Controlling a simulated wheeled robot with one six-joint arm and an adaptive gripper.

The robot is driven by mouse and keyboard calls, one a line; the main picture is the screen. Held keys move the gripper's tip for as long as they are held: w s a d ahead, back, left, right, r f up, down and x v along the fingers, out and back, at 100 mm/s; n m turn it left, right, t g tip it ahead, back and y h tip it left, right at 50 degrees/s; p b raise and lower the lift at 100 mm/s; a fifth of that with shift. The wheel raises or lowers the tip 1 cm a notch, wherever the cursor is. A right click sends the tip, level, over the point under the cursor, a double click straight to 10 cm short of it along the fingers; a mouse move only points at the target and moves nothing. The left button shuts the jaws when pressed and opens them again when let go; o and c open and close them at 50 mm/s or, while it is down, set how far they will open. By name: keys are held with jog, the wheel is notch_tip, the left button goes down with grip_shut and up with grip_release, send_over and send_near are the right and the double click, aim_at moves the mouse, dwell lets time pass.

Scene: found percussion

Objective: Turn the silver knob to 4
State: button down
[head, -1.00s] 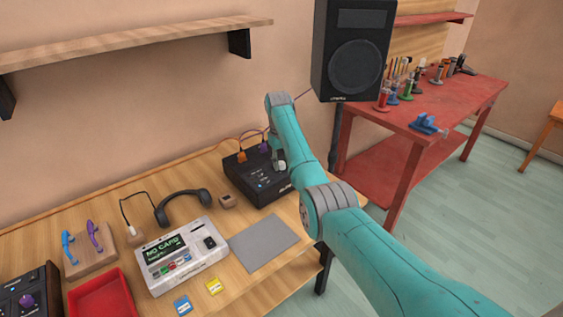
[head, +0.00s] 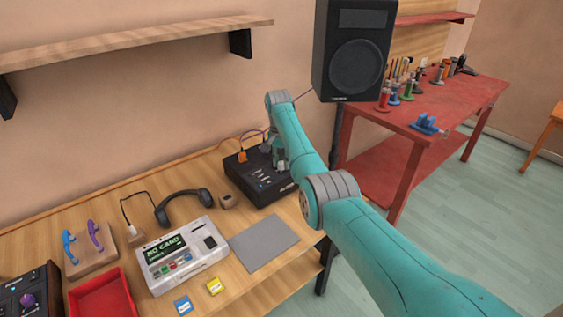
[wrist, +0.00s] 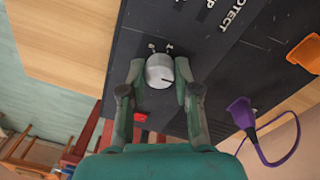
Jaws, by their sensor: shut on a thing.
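The silver knob (wrist: 160,71) sits on the face of a black box, which also shows in the head view (head: 246,184). A dark pointer mark on the knob points toward the lower right in the wrist view. Small white marks stand beside the knob, too small to read. My gripper (wrist: 158,77) has one finger on each side of the knob and is shut on it. In the head view my gripper (head: 280,161) reaches down onto the right part of the black box, and my arm hides the knob there.
An orange plug (wrist: 308,52) and a purple plug (wrist: 241,113) with a cable sit at the box's edge. A red part (wrist: 141,116) lies near one finger.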

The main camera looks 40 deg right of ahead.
jog(key=m, duration=0.5)
jog(key=shift+w+m, duration=0.1)
jog(key=shift+m, duration=2.3)
jog(key=c, duration=0.8)
grip_release()
jog(key=r, duration=1.2)
jog(key=shift+w+d, duration=0.15)
jog(key=shift+w, duration=0.15)
jog(key=shift+d, duration=0.1)
